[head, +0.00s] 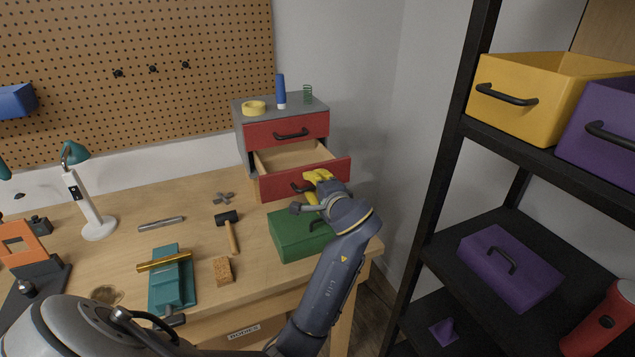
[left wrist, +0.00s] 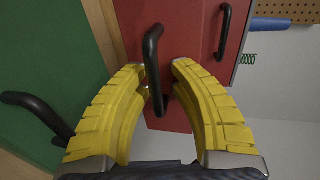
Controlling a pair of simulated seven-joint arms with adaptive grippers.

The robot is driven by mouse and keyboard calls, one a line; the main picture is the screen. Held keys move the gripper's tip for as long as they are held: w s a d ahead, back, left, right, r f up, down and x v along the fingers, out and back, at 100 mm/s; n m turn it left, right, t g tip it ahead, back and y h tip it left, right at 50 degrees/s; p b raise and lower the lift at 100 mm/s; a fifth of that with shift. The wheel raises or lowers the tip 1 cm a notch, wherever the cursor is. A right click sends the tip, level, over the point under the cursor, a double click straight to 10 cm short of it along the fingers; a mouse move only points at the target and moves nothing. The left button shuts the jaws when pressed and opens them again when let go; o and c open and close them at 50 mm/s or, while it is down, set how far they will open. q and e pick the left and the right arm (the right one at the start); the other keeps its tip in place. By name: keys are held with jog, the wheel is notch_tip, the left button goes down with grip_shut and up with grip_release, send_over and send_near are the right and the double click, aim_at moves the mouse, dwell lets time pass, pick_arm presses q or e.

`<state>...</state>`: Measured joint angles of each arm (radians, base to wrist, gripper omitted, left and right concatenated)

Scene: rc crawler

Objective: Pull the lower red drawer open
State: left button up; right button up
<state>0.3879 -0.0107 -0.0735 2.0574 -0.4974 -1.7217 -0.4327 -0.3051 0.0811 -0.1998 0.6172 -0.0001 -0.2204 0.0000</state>
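The lower red drawer (head: 274,187) stands pulled out of the grey cabinet, with its bare wooden inside showing. Its black handle (head: 297,188) is partly covered by my left gripper (head: 313,180), which is at the drawer front. In the left wrist view the handle (left wrist: 152,45) lies between the yellow fingers of the left gripper (left wrist: 163,68). The fingers are apart, with a gap visible between the handle and the right finger. Contact with the left finger is unclear. My right gripper is not in view.
The upper red drawer (head: 285,131) is closed. Yellow tape (head: 254,108), a blue bottle (head: 280,92) and a green spring (head: 308,94) stand on the cabinet. A green box (head: 290,238) sits in front of the drawer, below my gripper. A hammer (head: 232,235) lies left of it.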

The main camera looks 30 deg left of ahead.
pick_arm(q)
jog(key=shift+o, duration=0.7)
jog(key=shift+v, duration=3.8)
